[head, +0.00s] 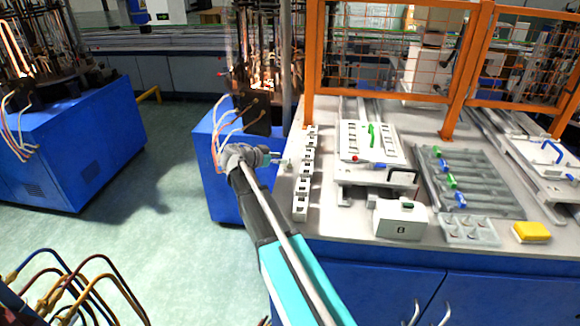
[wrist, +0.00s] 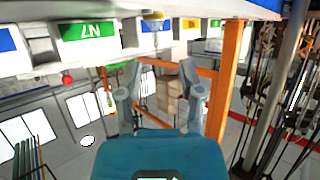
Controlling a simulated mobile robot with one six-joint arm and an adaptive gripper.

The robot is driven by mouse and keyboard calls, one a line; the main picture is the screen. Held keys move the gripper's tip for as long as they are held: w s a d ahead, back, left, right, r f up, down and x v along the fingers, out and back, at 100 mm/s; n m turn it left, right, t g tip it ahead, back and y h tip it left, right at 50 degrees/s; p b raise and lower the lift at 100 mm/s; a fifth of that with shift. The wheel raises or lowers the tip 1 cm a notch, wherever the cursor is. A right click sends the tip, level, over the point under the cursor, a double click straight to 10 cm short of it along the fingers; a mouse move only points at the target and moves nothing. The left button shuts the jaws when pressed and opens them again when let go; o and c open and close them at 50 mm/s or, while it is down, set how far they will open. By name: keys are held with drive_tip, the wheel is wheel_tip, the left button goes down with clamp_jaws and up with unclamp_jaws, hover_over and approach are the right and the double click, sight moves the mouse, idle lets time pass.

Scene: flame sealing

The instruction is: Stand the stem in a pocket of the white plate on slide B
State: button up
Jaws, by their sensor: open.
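A green handle stands on the plate. My gripper (head: 272,157) is left of the plate, near the bench's left edge, beside a row of white blocks (head: 303,170). In the wrist view my gripper (wrist: 160,70) has its two fingers apart with nothing between them. I cannot pick out the stem for sure; a small pale, greenish thing (head: 288,162) by the fingertips is too small to identify.
Orange guard posts (head: 459,75) with mesh stand behind the plate. A grooved grey rack (head: 490,183) with green and blue pieces, a grey tray (head: 468,232) and a yellow block (head: 532,232) lie right. Another plate with a blue handle (head: 551,150) is far right.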

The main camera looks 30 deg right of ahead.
sight(290, 163)
drive_tip(key=shift+s+f+b+x, duration=0.2)
drive_tip(key=shift+b+x, duration=0.4)
drive_tip(key=shift+x, duration=0.4)
drive_tip(key=shift+s+f+b+x, duration=0.1)
drive_tip(key=shift+f+b+x, duration=0.1)
drive_tip(key=shift+b+x, duration=0.6)
drive_tip(key=shift+w+d+f, duration=0.1)
drive_tip(key=shift+d, duration=0.25)
drive_tip(key=shift+w+d+f, duration=0.15)
drive_tip(key=shift+d, duration=0.15)
clamp_jaws()
